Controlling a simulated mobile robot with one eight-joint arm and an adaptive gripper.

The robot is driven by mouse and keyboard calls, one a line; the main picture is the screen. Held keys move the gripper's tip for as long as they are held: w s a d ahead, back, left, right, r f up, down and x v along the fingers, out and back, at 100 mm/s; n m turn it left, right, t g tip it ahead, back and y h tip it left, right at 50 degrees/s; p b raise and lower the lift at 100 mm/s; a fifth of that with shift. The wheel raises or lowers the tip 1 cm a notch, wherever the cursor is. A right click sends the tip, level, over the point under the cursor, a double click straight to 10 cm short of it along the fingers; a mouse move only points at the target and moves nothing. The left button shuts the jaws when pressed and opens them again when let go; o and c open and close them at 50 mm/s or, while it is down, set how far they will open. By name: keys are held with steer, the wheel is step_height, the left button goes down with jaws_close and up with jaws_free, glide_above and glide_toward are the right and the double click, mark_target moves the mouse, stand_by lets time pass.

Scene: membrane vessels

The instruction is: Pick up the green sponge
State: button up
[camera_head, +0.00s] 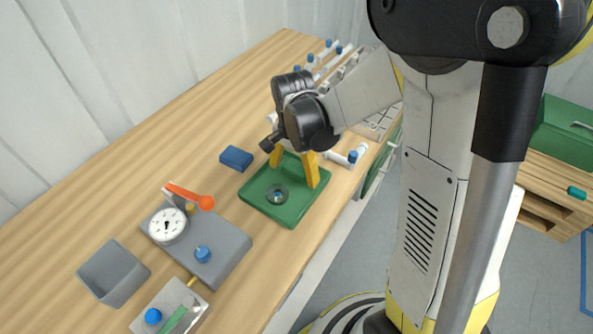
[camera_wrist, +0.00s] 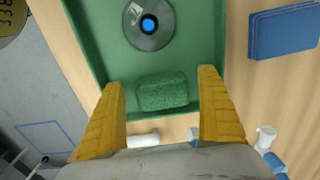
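The green sponge (camera_wrist: 162,92) lies in the green tray (camera_wrist: 85,45), near the tray's edge closest to my gripper in the wrist view. A round grey disc with a blue centre (camera_wrist: 148,28) lies in the same tray, apart from the sponge. My gripper (camera_wrist: 163,88) is open, with its yellow fingers on either side of the sponge and gaps on both sides. In the head view my gripper (camera_head: 293,168) is over the far end of the tray (camera_head: 285,217). The sponge is hidden there. I cannot tell the fingers' height above the tray.
A blue block (camera_head: 236,158) lies on the table left of the tray. A grey device with a dial (camera_head: 168,225) and an orange-red lever (camera_head: 190,195) stands nearer, beside a grey open box (camera_head: 113,272). White tubes with blue caps (camera_head: 350,157) lie beyond the tray. The left tabletop is clear.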

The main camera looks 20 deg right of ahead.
mark_target(294, 169)
steer(key=c, duration=0.9)
steer(key=shift+o, duration=0.2)
steer(key=shift+r, duration=0.1)
steer(key=shift+r, duration=0.25)
step_height(294, 169, up, 4)
steer(key=p, duration=0.2)
steer(key=shift+p, duration=0.3)
steer(key=s+d+r+p, duration=0.3)
steer(key=s+d+r, duration=0.3)
steer(key=d, duration=0.3)
steer(key=shift+s+d+r+p, duration=0.15)
steer(key=shift+s+r+p, duration=0.05)
steer(key=shift+s+p, duration=0.25)
